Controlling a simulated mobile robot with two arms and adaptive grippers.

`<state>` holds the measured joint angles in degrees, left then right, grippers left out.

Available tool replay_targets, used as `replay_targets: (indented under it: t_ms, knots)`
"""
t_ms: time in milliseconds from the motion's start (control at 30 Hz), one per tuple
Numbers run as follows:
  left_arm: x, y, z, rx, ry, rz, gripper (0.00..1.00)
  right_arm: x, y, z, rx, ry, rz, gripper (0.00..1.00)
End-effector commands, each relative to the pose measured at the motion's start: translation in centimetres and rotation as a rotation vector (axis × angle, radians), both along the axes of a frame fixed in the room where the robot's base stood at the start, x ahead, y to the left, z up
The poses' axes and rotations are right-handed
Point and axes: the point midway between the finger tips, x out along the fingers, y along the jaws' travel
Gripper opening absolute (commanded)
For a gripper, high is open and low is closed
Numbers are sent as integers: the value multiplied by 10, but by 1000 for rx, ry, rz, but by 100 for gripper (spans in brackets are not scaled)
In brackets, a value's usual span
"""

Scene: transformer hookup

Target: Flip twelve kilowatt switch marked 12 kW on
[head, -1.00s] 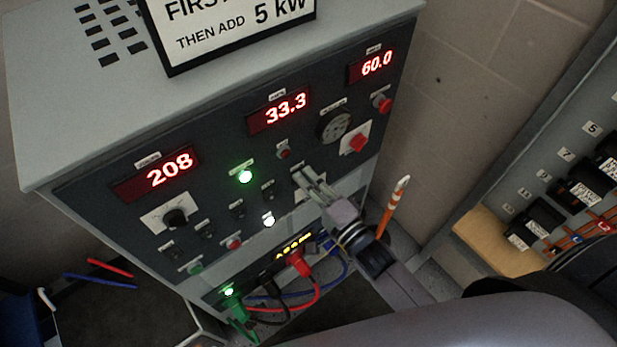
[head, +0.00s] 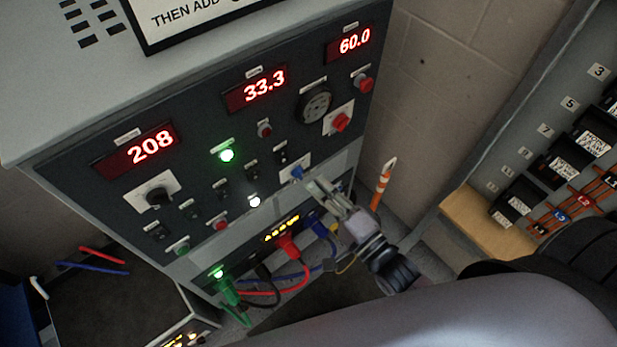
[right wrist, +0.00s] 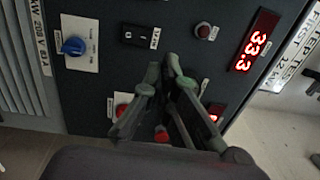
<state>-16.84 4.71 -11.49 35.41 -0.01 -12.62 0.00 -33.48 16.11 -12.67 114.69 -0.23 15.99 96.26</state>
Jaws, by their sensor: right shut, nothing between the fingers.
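The switch panel (head: 130,200) is the dark front of a grey cabinet. A black rocker switch (head: 281,155) sits at the upper right end of a slanting row. In the right wrist view this rocker (right wrist: 141,36) has a small label that seems to read 12 kW; its position is hard to tell. My right gripper (head: 316,186) is shut and empty, just below and right of the rocker, beside the blue knob. In the right wrist view my gripper fingertips (right wrist: 162,66) are close together below the rocker, apparently apart from it. My left gripper is not in view.
A blue knob (right wrist: 75,46) on a white plate is next to the rocker. Red displays read 208, 33.3 and 60.0 (head: 355,41). A green lamp (head: 227,155) and a white lamp (head: 255,201) glow. Coloured cables (head: 290,275) hang below; an orange-and-white stick (head: 382,185) stands right.

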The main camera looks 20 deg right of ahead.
Motion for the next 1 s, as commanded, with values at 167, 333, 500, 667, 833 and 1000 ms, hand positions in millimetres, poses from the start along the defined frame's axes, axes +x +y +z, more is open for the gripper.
replay_targets:
  t_ms: [167,333,500,667,833,1000]
  knots:
    - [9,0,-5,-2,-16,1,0,-21,-7,2,0,1,1,0]
    - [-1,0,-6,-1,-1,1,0,-27,-10,4,0,-1,0,0]
    - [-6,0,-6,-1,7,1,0,-27,-10,4,0,-1,0,0]
    - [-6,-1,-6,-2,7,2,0,-27,-10,4,0,-1,0,0]
    - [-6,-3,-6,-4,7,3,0,-27,-10,4,0,-1,0,0]
    - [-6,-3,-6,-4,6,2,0,-25,-13,-20,-61,30,-13,0]
